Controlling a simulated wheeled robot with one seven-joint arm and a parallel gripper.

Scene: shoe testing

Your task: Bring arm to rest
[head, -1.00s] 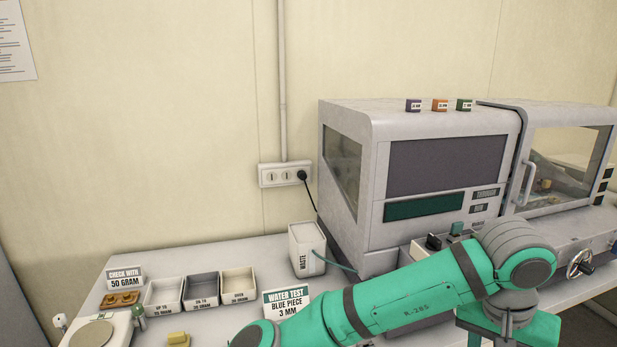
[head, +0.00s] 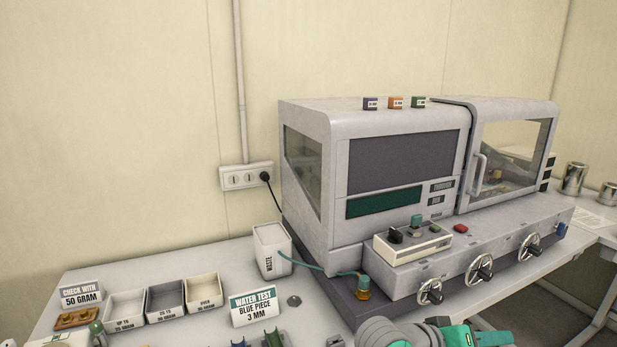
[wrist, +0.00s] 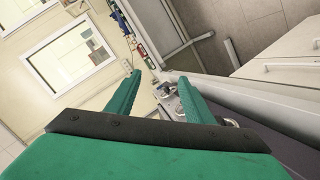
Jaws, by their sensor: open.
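My gripper (wrist: 158,88) shows in the wrist view with its two green fingers apart and nothing between them. The wrist view is tilted and looks toward a wall with windows, away from the bench items. In the head view, part of my green and grey arm shows low at the bottom edge, right of centre, in front of the testing machine (head: 405,160).
The bench holds a waste bin (head: 272,250), three small trays (head: 165,300), a water test sign (head: 254,307) and a control box (head: 412,244). Three knobs line the machine's front. Metal cups (head: 574,178) stand at the far right. The bench front edge is near my arm.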

